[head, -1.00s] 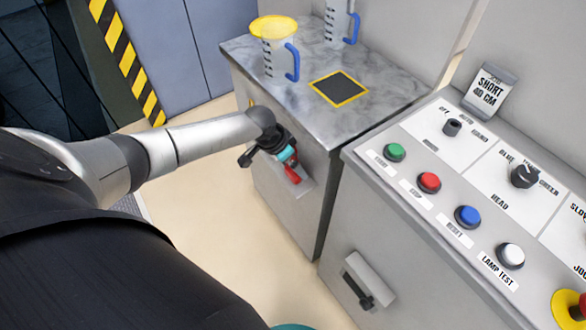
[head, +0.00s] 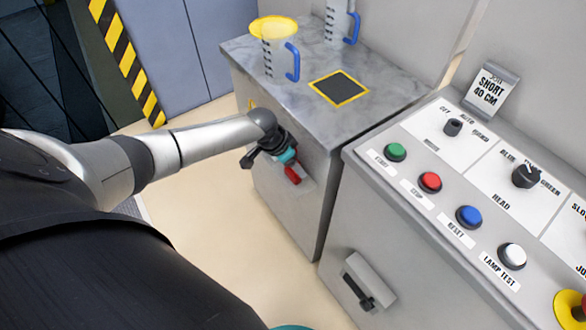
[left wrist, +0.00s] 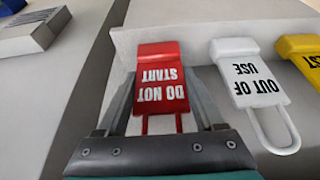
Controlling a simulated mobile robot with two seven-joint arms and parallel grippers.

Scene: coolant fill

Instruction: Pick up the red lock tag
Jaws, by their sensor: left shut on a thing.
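The red lock tag (left wrist: 161,80), marked "DO NOT START", hangs upside down in the left wrist view, against a pale ledge. My left gripper (left wrist: 163,98) has its two fingers on either side of the tag and is shut on it. The tag's wire loop points toward the gripper's palm. In the head view the red tag (head: 293,174) shows just beyond my left gripper (head: 290,166), at the front of the grey cabinet.
A white "OUT OF USE" tag (left wrist: 246,75) and a yellow tag (left wrist: 302,58) hang to the right of the red one. A marble-topped cabinet (head: 290,75) bears two jugs with blue handles. A control panel (head: 455,185) stands at the right.

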